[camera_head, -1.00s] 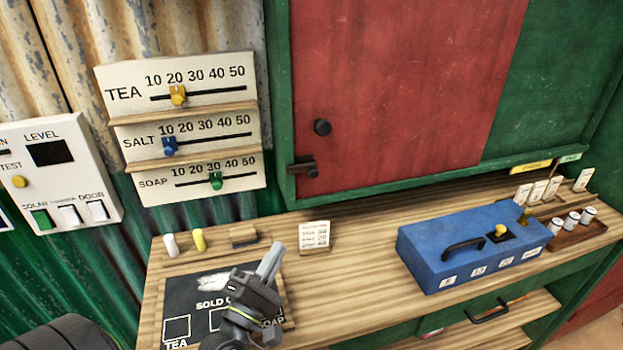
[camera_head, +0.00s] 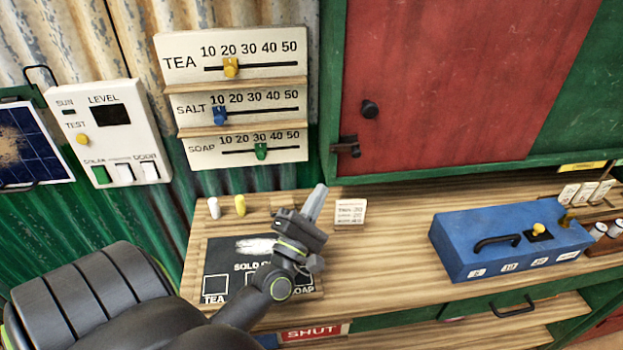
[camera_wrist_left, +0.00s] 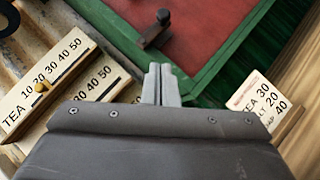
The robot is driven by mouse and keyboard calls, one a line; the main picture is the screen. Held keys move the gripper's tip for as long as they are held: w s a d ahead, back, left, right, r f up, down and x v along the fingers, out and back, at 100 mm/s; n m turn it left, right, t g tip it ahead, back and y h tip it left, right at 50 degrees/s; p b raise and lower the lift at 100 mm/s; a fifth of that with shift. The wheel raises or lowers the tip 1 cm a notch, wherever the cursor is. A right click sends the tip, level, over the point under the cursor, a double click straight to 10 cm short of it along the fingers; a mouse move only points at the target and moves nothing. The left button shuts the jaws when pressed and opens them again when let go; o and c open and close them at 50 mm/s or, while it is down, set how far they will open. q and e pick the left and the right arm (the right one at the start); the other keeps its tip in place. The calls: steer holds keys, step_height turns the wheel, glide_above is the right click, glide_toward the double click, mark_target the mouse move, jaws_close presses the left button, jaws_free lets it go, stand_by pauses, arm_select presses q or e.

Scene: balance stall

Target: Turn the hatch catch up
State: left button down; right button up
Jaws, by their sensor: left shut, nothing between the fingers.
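The hatch is a red panel (camera_head: 440,85) in a green frame. Its catch (camera_head: 346,147), a dark bar on a pivot, lies about level across the hatch's lower left edge. The catch also shows in the left wrist view (camera_wrist_left: 152,30), beyond the fingertips. My left gripper (camera_head: 316,203) is shut and empty, above the counter, below and left of the catch and apart from it. Its closed fingers show in the left wrist view (camera_wrist_left: 160,84). My right gripper is not in view.
A small price card (camera_head: 350,211) stands just right of my left gripper. A slate board (camera_head: 235,262) lies beneath it. A blue cash box (camera_head: 500,248) sits further right. The price sliders board (camera_head: 240,100) hangs on the wall at left. The space before the hatch is clear.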

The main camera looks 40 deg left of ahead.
mark_target(352, 150)
arm_select(q)
steer(key=w+r+p, duration=0.1)
steer(key=w, duration=0.1)
steer(key=w+r+p, duration=0.2)
steer(key=w+r, duration=0.1)
steer(key=shift+w+d, duration=0.35)
steer(key=shift+w+d+r+p, duration=0.25)
steer(key=shift+d+p, duration=0.05)
steer(key=shift+p, duration=0.1)
steer(key=shift+f, duration=0.1)
